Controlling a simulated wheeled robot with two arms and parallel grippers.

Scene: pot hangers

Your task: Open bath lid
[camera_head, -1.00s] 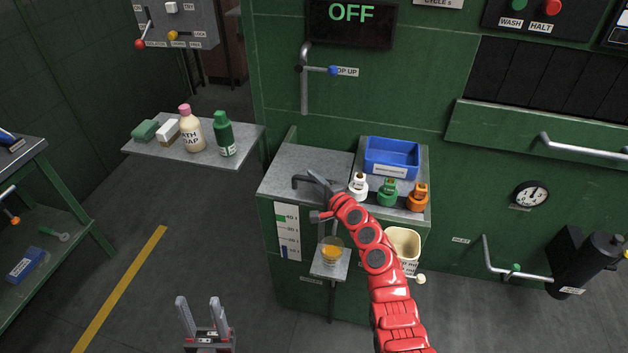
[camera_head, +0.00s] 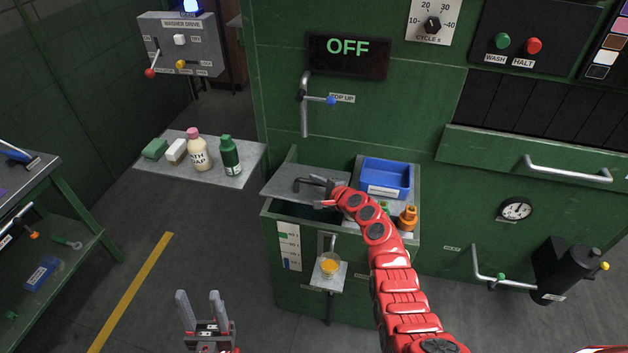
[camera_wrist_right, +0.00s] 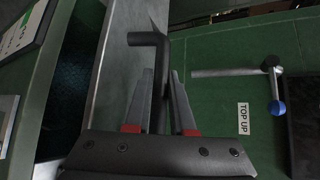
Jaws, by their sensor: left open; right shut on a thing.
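The grey bath lid (camera_head: 285,178) on the green cabinet is raised, with a dark gap (camera_head: 295,208) showing below its front edge. My right gripper (camera_head: 326,188) is shut on the lid's dark bar handle (camera_head: 303,184). In the right wrist view, the handle (camera_wrist_right: 147,39) passes between the fingers (camera_wrist_right: 160,95), and the grey lid (camera_wrist_right: 120,60) stands beside the dark bath interior (camera_wrist_right: 72,85). My left gripper (camera_head: 200,308) is open and empty, low in front of the cabinet, fingers pointing up. My right arm hides part of the cabinet's right side.
A blue tray (camera_head: 386,178) and an orange bottle (camera_head: 408,218) stand right of the lid. A small shelf holds a cup of orange liquid (camera_head: 328,266). A side shelf (camera_head: 235,178) with bottles is at the left. A TOP UP lever (camera_head: 304,110) is on the wall above.

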